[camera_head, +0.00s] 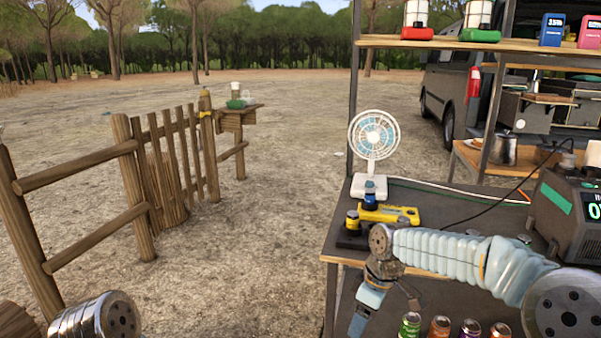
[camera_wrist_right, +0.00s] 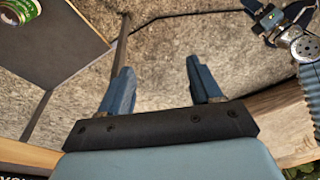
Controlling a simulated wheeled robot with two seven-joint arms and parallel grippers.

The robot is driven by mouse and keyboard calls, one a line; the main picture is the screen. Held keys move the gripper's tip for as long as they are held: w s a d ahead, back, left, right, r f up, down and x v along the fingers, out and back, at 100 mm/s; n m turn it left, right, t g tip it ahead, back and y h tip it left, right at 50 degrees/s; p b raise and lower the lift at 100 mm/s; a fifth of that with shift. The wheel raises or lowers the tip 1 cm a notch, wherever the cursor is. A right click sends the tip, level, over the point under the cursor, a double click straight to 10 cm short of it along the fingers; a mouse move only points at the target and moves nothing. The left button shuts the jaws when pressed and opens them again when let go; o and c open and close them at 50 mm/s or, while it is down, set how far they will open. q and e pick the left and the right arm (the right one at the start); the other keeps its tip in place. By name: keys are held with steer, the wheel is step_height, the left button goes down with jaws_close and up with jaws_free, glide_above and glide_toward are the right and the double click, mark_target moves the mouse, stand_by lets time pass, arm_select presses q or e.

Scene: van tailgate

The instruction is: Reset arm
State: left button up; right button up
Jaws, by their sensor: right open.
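My right arm comes in from the lower right in the head view. Its gripper (camera_head: 368,312) hangs pointing down in front of the workbench edge. In the right wrist view the right gripper (camera_wrist_right: 160,88) has its two blue fingers wide apart, with nothing between them and bare ground beyond. In the head view only a metal joint of my left arm (camera_head: 95,318) shows at the lower left. What looks like my left gripper (camera_wrist_right: 268,18) is at the top right of the right wrist view, small and partly cut off, so its fingers cannot be made out.
The dark workbench (camera_head: 425,197) carries a white fan (camera_head: 375,140), a yellow tool (camera_head: 388,213) and a monitor unit (camera_head: 570,215). Several cans (camera_head: 440,327) stand below it. A shelf (camera_head: 480,42) is above. A wooden fence (camera_head: 165,165) stands left, with open ground between.

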steer(key=s+a+f+m+y, duration=0.1)
steer(key=s+f+m, duration=0.1)
steer(key=f, duration=0.5)
steer(key=s+a+f+m, duration=0.1)
steer(key=a+f, duration=0.1)
steer(key=f, duration=0.5)
steer(key=s+f+m+y, duration=0.1)
steer(key=s+f+m, duration=0.9)
steer(key=s+f, duration=0.8)
steer(key=shift+s+f, duration=0.2)
steer(key=shift+s, duration=0.75)
steer(key=shift+c, duration=0.5)
jaws_close()
